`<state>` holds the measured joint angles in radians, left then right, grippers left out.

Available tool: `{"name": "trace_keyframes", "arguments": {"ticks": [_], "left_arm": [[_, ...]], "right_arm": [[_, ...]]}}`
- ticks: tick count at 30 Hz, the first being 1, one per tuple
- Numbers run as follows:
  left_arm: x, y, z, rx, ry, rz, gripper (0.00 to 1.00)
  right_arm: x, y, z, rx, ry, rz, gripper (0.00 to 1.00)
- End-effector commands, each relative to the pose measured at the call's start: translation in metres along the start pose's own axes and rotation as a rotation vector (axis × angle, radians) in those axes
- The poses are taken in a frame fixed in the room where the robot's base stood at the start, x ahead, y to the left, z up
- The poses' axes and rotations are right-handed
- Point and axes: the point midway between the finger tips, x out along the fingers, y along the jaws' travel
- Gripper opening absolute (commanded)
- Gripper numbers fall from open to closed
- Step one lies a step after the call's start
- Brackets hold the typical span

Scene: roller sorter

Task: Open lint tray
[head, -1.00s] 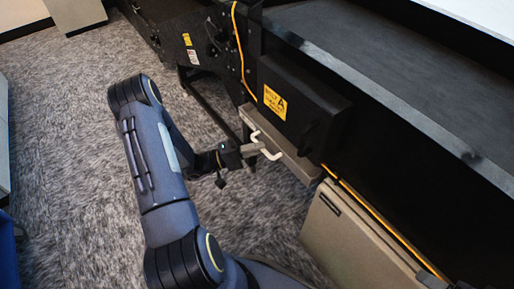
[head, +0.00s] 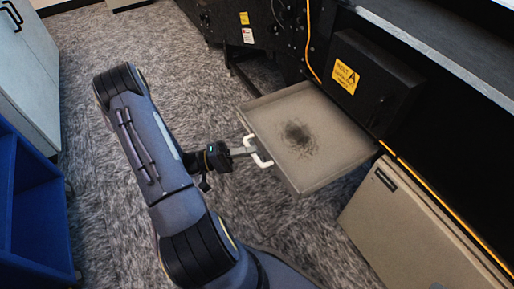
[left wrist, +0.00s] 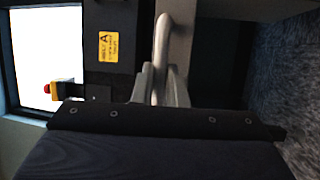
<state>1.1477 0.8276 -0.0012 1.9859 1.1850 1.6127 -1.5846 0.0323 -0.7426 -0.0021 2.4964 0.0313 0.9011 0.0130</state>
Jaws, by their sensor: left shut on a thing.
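The lint tray (head: 335,155) is a shallow beige drawer, pulled well out from the black machine below the box with the yellow "A" label. A dark patch of lint (head: 298,136) lies on its floor. A white handle (head: 257,152) is on its front. My left gripper (head: 250,150) is shut on the handle. In the left wrist view, the gripper's fingers (left wrist: 158,85) close around the pale handle bar (left wrist: 163,45). The tray's inside is hidden in that view. My right gripper is in neither view.
A black box with a yellow label (head: 346,75) sits above the tray. A beige cabinet (head: 415,225) stands to the right below the machine. A blue shelf unit (head: 35,215) and a pale cabinet (head: 25,75) stand at the left. Grey carpet (head: 170,60) is clear between.

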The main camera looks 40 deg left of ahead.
Motion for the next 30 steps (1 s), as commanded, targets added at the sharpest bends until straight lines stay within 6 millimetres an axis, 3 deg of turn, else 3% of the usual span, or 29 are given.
{"name": "trace_keyframes", "arguments": {"ticks": [13,14,18,26,30], "left_arm": [[-0.004,0.000,0.002,-0.001,-0.002,-0.001,0.00],[-0.004,0.000,0.002,-0.001,-0.002,-0.001,0.16],[-0.004,0.001,0.002,-0.001,-0.001,-0.001,0.34],[-0.004,0.001,0.002,0.000,0.000,0.000,0.34],[-0.015,0.001,0.001,0.000,0.003,-0.003,0.34]], "right_arm": [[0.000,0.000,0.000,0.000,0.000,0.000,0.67],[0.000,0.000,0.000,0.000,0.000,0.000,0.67],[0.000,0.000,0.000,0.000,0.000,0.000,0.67],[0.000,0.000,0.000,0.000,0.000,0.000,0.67],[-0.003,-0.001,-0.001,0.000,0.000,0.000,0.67]]}}
